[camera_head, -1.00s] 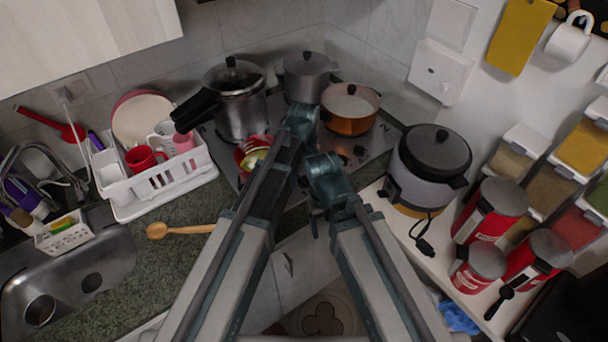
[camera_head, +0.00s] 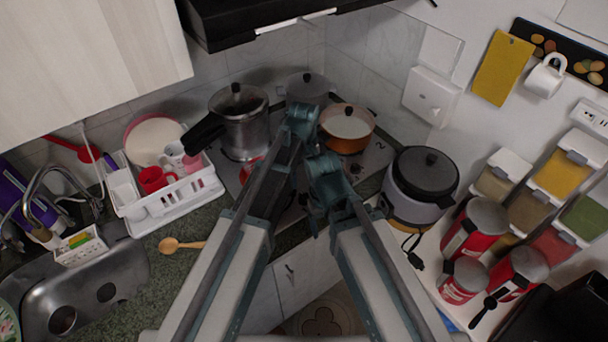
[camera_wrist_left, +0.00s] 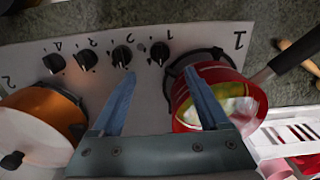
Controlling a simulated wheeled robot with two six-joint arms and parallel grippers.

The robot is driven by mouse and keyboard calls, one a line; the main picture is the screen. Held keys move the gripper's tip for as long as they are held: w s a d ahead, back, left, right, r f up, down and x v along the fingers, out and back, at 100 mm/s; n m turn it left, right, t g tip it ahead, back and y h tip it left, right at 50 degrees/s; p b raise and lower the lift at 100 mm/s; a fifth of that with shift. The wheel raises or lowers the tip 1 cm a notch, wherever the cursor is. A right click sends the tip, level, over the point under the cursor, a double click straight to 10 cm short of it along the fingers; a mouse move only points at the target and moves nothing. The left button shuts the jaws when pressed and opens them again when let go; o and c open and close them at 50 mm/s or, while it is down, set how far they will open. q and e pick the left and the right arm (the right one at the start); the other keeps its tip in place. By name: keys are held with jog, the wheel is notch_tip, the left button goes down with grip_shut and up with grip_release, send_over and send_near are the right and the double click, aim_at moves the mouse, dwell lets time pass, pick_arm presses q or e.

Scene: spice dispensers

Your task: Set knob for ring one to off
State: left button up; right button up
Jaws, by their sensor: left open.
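In the left wrist view a row of black knobs sits on the grey stove panel (camera_wrist_left: 147,88). The rightmost knob (camera_wrist_left: 159,53), marked 1, lies just beyond and between my left gripper's fingertips (camera_wrist_left: 157,73). My left gripper is open and empty, with the fingers spread and apart from the knobs. The knob marked 2 (camera_wrist_left: 121,56) is beside it, near the left fingertip. A large 1 marks the corner by a burner with a red pan (camera_wrist_left: 215,105). In the head view my arms cover much of the stove (camera_head: 371,158), and the knobs are hard to make out.
An orange pot (camera_head: 346,140), a pressure cooker (camera_head: 240,130) and a grey pot (camera_head: 310,88) stand on the stove. A dish rack (camera_head: 170,200) and wooden spoon (camera_head: 180,245) are left. A rice cooker (camera_head: 423,190) and red canisters (camera_head: 475,230) are right.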

pick_arm(q)
notch_tip(320, 180, up, 5)
jog(key=p, duration=0.3)
jog(key=shift+f, duration=0.15)
pick_arm(e)
notch_tip(320, 180, up, 5)
jog(key=shift+f, duration=0.15)
pick_arm(q)
jog(key=shift+f, duration=0.1)
